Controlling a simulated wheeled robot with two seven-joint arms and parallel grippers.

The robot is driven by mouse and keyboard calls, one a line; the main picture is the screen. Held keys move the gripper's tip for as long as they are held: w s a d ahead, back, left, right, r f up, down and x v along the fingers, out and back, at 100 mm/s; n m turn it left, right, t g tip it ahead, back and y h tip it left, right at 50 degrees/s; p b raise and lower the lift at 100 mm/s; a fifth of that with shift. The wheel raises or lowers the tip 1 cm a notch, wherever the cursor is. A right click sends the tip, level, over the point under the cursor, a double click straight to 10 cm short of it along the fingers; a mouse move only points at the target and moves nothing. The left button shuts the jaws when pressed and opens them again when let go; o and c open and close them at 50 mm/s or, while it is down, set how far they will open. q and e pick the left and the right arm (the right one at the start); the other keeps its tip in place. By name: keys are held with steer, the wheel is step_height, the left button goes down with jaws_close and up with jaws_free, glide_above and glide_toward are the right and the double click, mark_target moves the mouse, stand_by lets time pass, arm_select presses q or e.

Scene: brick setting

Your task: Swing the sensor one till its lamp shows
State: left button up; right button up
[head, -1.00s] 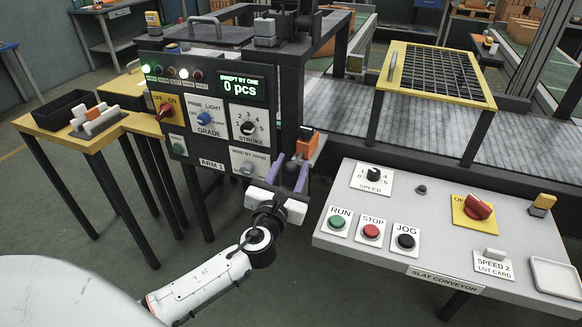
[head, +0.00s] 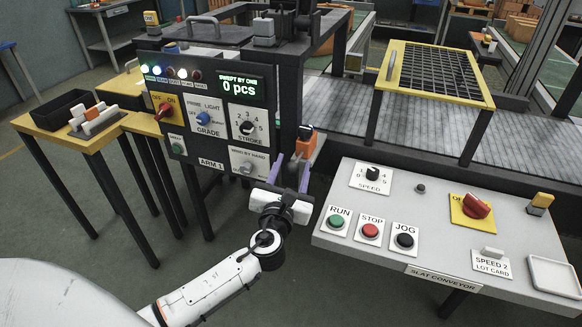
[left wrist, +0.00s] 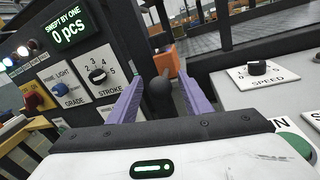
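An orange sensor-like block (head: 306,148) with a dark top sits at the right edge of the ARM 1 panel; a small bluish glint shows on its top. It also shows beyond the fingers in the left wrist view (left wrist: 166,57). My left gripper (head: 290,176) is just below and in front of it, with its purple fingers apart. In the left wrist view a dark rounded piece (left wrist: 160,97) stands between the fingers, with gaps at both sides.
The ARM 1 panel (head: 207,151) stands left of the gripper, its display (head: 240,87) reading 0 pcs. The slat conveyor desk (head: 393,263) with RUN, STOP and JOG buttons is close at the right. A yellow-framed mesh guard (head: 395,65) stands behind it.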

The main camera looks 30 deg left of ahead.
arm_select(q)
steer(key=v, duration=1)
steer(key=shift+s, duration=0.15)
stand_by(0.4)
steer(key=s+d+f+n+g+h, duration=0.3)
steer(key=s+f+n, duration=0.2)
steer(key=f+n, duration=0.35)
steer(key=s+d+f+n+g+h, duration=0.2)
steer(key=s+d+f+n+g, duration=0.15)
steer(key=f+n, duration=0.5)
steer(key=s+d+f+n+h, duration=0.2)
steer(key=s+d+f+n, duration=0.1)
steer(key=n, duration=0.4)
steer(key=s+d+f+n+g+h, duration=0.1)
steer(key=s+d+f+n+h, duration=0.1)
steer(key=s+f+n, duration=0.3)
steer(key=s+d+n, duration=0.1)
steer(key=s+n, duration=0.2)
steer(key=shift+s, duration=0.2)
